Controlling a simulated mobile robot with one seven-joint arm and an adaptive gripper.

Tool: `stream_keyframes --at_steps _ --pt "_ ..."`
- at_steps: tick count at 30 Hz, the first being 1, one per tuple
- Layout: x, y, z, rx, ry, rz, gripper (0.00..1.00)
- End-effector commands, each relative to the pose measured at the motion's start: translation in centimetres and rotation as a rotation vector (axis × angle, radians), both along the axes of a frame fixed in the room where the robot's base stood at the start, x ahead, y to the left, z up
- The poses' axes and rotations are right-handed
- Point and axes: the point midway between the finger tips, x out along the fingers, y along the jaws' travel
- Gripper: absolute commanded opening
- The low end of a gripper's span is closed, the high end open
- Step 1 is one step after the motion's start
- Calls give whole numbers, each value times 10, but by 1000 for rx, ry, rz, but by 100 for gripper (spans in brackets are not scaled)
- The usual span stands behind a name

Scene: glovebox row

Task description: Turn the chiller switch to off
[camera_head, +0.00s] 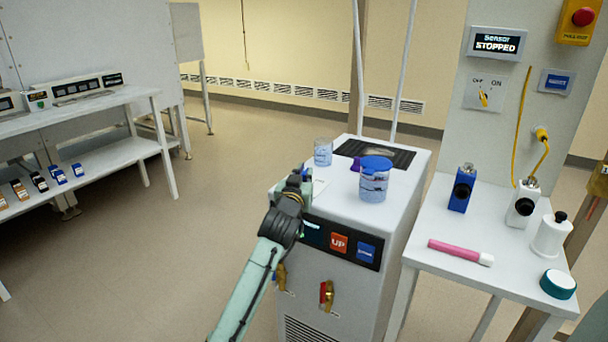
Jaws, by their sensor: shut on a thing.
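The chiller (350,280) is a white cabinet in the middle, with a dark front strip holding a display, a red UP button (339,243) and a blue button (366,251). A separate OFF/ON switch (484,97) with a yellow knob is on the right wall panel.
The right table (455,215) holds bottles, a pink tube (458,252) and other small items. Floor to the left is free, before a bench (95,103).

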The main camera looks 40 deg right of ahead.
Motion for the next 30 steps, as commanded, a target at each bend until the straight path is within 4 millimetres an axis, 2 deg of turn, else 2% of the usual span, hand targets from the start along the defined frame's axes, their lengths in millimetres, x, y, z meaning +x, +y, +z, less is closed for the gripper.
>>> stream_keyframes --at_steps 13,30 --pt "-1 -2 0 0 -1 199 0" --pt "0 0 1 -1 -2 231 0"
